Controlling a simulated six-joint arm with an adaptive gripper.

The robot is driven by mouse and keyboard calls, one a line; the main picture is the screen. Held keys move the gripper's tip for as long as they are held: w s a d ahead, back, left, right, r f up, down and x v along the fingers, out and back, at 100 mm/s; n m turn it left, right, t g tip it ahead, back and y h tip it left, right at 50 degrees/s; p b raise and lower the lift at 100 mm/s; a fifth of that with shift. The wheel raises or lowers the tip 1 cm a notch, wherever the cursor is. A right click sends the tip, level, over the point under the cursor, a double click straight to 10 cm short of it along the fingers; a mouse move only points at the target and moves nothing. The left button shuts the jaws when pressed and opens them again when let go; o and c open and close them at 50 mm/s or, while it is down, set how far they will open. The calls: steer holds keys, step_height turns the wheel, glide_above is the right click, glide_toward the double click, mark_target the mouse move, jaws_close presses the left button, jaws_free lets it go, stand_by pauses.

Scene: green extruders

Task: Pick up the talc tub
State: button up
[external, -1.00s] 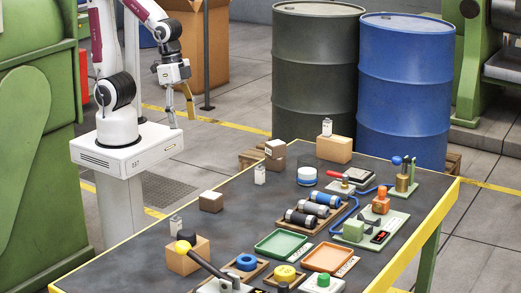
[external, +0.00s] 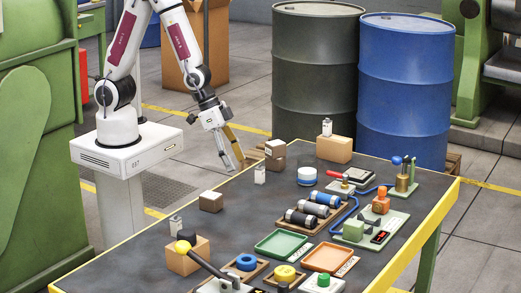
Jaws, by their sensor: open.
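A short round white tub with a blue band (external: 307,176) stands upright on the dark table, behind the row of cylinders; it looks like the talc tub, though no label is readable. My gripper (external: 232,163) is open and empty. It points down near the table's back-left edge, above table height, to the left of the tub and well apart from it.
A small white bottle (external: 260,175) and stacked boxes (external: 275,155) stand between my gripper and the tub. A box with another bottle (external: 327,128) on it stands behind the tub. Cylinders on a wooden rack (external: 308,215) lie in front. Bare table (external: 235,230) shows at left.

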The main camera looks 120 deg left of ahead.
steer(key=shift+n+t+y, duration=0.3)
steer(key=shift+t+y, duration=0.3)
steer(key=w+a+f, duration=0.2)
steer(key=w+a, duration=0.1)
steer(key=shift+w, duration=0.3)
steer(key=shift+t+y, duration=0.5)
steer(key=shift+t, duration=0.3)
steer(key=w+a, duration=0.2)
steer(key=w, duration=0.1)
steer(key=shift+w+a+r, duration=0.1)
steer(key=shift+a+r, duration=0.1)
steer(key=shift+a, duration=0.1)
steer(key=w+a+r+n+t+y, duration=0.1)
steer(key=w+a+r+t+y, duration=0.2)
steer(key=r, duration=0.5)
steer(key=shift+w+a+r+t, duration=0.35)
steer(key=shift+w+a+t, duration=0.3)
steer(key=shift+w, duration=0.55)
steer(key=shift+f, duration=0.15)
glide_toward(308, 168)
steer(key=shift+w+a+f, duration=0.15)
steer(key=shift+a+f, duration=0.45)
steer(key=shift+a, duration=0.35)
steer(key=shift+w+a+f, duration=0.1)
steer(key=shift+a+f, duration=0.45)
steer(key=shift+a, duration=0.4)
steer(key=shift+x, duration=0.85)
steer(key=shift+x, duration=2.9)
